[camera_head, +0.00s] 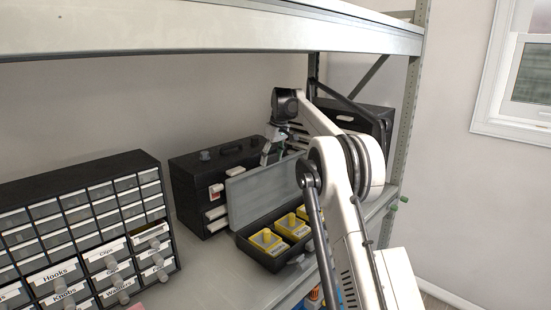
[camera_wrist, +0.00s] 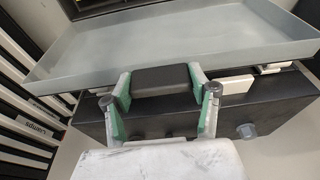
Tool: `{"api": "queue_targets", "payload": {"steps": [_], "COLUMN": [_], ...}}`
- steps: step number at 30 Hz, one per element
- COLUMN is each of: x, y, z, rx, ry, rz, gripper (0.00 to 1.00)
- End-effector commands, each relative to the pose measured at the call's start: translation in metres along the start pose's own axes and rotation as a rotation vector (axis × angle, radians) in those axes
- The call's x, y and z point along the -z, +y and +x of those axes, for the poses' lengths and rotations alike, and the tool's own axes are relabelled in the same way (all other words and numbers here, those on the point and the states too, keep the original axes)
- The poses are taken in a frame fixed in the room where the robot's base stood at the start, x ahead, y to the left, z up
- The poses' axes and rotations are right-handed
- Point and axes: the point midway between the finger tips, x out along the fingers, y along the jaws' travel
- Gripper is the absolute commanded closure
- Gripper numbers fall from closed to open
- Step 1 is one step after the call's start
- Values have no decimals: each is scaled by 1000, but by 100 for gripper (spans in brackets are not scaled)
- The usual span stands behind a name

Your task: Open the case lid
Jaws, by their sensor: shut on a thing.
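The case (camera_head: 262,262) is a dark box on the shelf with yellow bins (camera_head: 292,226) inside. Its grey lid (camera_head: 262,190) stands raised at the back of the case, close to upright, and the inside of the case shows. In the wrist view the lid (camera_wrist: 175,40) shows its grey, rimmed inner face. My gripper (camera_head: 271,148) is at the lid's top edge. In the wrist view my gripper (camera_wrist: 165,90) has its green-sided fingers on both sides of a black handle block (camera_wrist: 160,79) at the lid's edge, shut on it. The finger contact is partly hidden in the head view.
A black toolbox (camera_head: 184,185) with white drawers stands just behind the lid. A drawer cabinet (camera_head: 75,205) with labelled drawers stands to the left. A black case (camera_head: 372,122) is at the far right end. Bare shelf (camera_head: 205,270) lies left of the case. An upper shelf beam (camera_head: 220,38) runs overhead.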

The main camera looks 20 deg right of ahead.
Motion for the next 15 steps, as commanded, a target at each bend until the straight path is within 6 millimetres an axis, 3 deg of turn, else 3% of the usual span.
{"api": "queue_targets", "payload": {"steps": [8, 9, 13, 15], "x": [1, 1, 0, 0], "y": [0, 0, 0, 0], "z": [1, 1, 1, 1], "rx": [0, 0, 0, 0], "ry": [2, 2, 1, 1], "rz": [0, 0, 0, 0], "gripper": [93, 43, 26, 25]}}
